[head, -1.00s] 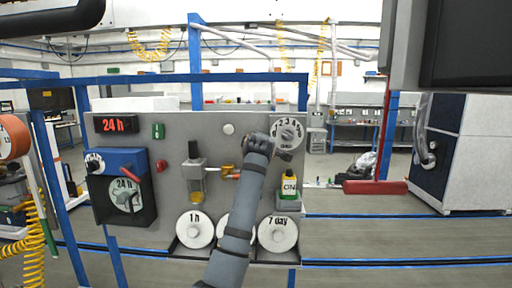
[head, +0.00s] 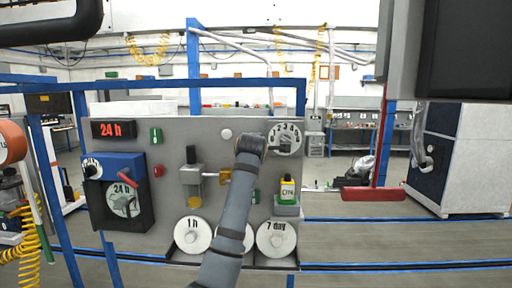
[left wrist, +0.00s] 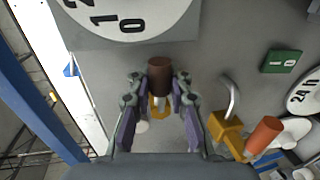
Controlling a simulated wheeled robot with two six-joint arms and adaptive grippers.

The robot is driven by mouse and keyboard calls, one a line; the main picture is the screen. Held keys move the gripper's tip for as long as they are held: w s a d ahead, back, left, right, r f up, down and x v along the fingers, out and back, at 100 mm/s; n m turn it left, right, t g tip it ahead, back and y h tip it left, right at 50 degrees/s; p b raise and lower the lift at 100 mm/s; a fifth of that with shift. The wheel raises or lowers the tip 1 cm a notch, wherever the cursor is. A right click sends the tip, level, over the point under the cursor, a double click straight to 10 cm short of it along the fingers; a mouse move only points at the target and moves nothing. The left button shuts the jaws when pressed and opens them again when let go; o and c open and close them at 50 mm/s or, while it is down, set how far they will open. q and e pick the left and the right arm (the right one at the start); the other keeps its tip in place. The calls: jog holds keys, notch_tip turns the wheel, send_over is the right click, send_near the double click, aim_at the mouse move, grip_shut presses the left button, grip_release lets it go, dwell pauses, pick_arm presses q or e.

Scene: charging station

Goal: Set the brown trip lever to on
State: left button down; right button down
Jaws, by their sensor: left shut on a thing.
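The brown trip lever (left wrist: 159,66) has a brown cylindrical grip on a yellow mount, in the left wrist view. My left gripper (left wrist: 159,82) is shut around its grip, with a purple-sided finger on either side. In the head view my left arm reaches up across the grey panel (head: 273,173), and its wrist covers the gripper and the lever. Whether the lever is at on or off cannot be read. My right gripper is not in view.
A numbered white dial (head: 286,139) is close to the right of my wrist. A yellow valve with an orange-brown handle (left wrist: 266,134) and a green switch (left wrist: 282,61) lie beside the lever. White round dials (head: 277,238) line the panel's bottom.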

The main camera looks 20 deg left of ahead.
pick_arm(q)
jog(key=shift+f, duration=0.2)
jog(key=c, duration=1.3)
grip_release()
jog(key=shift+d+r, duration=0.15)
jog(key=shift+o, duration=0.2)
jog(key=v, duration=1.2)
